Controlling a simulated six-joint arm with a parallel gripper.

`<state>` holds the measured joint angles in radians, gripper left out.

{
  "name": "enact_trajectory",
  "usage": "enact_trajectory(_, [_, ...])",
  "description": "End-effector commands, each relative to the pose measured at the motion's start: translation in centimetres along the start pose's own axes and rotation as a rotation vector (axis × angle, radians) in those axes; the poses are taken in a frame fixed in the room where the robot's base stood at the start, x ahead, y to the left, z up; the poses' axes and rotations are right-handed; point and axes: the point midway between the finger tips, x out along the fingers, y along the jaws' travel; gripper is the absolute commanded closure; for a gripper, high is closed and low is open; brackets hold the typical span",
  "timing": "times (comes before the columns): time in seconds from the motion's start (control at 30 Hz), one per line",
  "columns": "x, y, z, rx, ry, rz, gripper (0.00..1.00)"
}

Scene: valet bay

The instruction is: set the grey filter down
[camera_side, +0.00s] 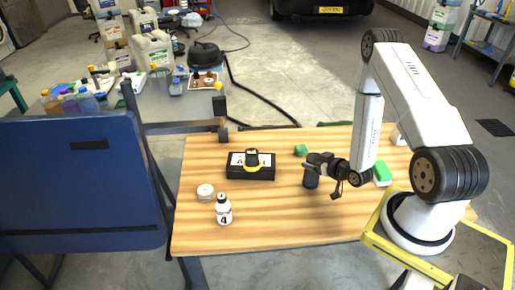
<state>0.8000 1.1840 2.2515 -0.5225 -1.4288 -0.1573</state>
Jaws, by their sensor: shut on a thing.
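My gripper (314,163) is over the right middle of the wooden table and is shut on the grey filter (311,182). The filter is a dark grey, upright cylinder hanging below the fingers. Its upper part is hidden by the gripper. Its lower end is close to the tabletop (285,218); I cannot tell whether it touches.
A black holder (239,172) with white labels and a yellow-and-black item stands left of my gripper. A white bottle marked 4 (223,212) and a round white tub (205,192) stand front left. A green-and-white block (382,174) lies right. The table's front middle is clear.

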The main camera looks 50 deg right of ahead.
Motion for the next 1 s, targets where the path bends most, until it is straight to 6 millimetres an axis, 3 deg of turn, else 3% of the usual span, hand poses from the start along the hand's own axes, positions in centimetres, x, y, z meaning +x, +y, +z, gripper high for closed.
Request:
enact_trajectory(0.37, [0.1,0.0,0.3,0.0,0.001,0.0,0.86])
enact_trajectory(0.4, [0.1,0.0,0.3,0.0,0.0,0.0,0.1])
enact_trajectory(0.43, [0.1,0.0,0.2,0.0,0.001,0.0,0.0])
enact_trajectory(0.87, [0.0,0.0,-0.1,0.0,0.001,0.0,0.0])
enact_trajectory(1.0, [-1.2,0.1,0.0,0.001,0.0,0.002,0.0])
